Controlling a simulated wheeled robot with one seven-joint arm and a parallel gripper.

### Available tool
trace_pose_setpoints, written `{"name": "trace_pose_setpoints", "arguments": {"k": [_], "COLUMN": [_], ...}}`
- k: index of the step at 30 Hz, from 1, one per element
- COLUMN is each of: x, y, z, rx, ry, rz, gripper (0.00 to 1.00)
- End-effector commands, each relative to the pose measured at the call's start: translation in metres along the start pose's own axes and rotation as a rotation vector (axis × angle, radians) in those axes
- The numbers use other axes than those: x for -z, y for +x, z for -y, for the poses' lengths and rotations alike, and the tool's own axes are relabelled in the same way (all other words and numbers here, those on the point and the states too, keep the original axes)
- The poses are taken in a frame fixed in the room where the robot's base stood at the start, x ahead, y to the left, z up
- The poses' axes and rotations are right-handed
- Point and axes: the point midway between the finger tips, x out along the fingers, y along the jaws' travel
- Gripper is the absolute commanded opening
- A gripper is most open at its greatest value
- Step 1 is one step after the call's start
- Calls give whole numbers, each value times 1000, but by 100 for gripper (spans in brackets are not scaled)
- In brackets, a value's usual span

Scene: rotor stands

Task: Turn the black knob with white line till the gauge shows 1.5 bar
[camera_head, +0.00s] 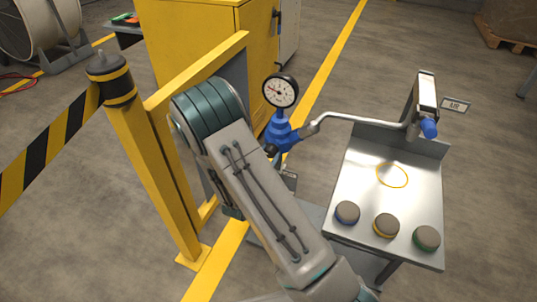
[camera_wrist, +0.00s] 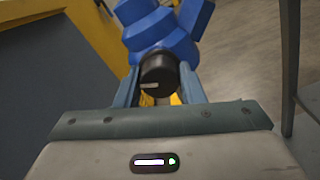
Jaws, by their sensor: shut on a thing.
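The black knob (camera_wrist: 157,72) sits at the end of the blue valve body (camera_wrist: 160,28) in the wrist view. Its white line lies near its lower left, roughly level. My gripper (camera_wrist: 160,82) has a finger on each side of the knob and is shut on it. In the head view the blue valve body (camera_head: 281,133) stands below the round white gauge (camera_head: 280,91). The gauge's needle points to the upper left, but its numbers are too small to read. My arm hides most of the gripper there.
A yellow post (camera_head: 150,165) with a striped barrier (camera_head: 50,140) stands left of my arm. A bent metal pipe (camera_head: 360,119) runs right from the valve. A metal table (camera_head: 400,165) with several round-topped buttons stands at the right. A yellow cabinet (camera_head: 205,45) is behind.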

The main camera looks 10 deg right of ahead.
Motion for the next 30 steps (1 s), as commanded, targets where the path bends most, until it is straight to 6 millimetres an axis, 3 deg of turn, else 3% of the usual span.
{"name": "trace_pose_setpoints", "arguments": {"k": [8,9,11,23,30], "x": [2,2,2,0,-1], "y": [-1,-1,-1,-7,-55], "z": [0,0,0,0,-2], "rx": [-1,-1,-1,0,-5], "ry": [-2,-2,-2,-2,-6], "rz": [-5,-5,-5,-4,-8], "gripper": [13,41,57,57,57]}}
